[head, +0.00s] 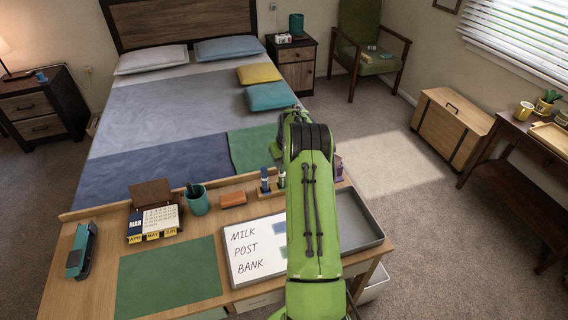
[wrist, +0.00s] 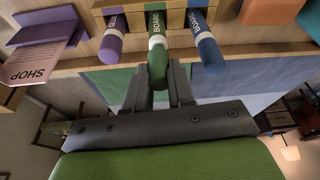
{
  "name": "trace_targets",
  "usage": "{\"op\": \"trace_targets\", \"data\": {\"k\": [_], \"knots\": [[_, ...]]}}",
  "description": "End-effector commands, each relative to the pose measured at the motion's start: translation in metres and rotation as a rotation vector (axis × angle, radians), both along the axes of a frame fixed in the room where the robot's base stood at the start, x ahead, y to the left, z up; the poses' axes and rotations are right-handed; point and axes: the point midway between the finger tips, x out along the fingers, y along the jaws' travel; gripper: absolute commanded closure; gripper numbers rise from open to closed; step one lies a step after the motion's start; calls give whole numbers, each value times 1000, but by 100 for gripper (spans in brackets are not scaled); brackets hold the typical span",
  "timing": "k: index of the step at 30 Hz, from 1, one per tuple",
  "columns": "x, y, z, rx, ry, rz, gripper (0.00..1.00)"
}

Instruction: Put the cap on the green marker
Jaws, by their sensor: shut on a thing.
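The green marker (wrist: 157,22) stands in a wooden holder (wrist: 118,7) in the wrist view, between a purple and a blue marker. It has a label reading BOARD and a white band. My gripper (wrist: 158,74) is shut on the green cap (wrist: 158,62), with one finger on each side. The cap is in line with the marker and its edge appears to meet the white band; I cannot tell how firmly it is seated. In the head view my arm hides the gripper and most of the green marker.
The purple marker (wrist: 111,42) and blue marker (wrist: 208,48) stand close on either side. A purple stand with a SHOP card (wrist: 40,62) is nearby. In the head view an orange block (head: 232,199), a teal cup (head: 197,201), a whiteboard (head: 256,264) and a grey tray (head: 362,243) are on the desk.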

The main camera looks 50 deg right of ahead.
Motion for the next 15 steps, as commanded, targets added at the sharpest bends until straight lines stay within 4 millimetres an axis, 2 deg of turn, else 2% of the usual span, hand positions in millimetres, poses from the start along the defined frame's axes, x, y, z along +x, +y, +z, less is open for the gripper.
{"op": "trace_targets", "data": {"k": [1,15], "knots": [[0,0,10,0,-1,0,100],[8,-4,10,-1,4,-2,100]]}}
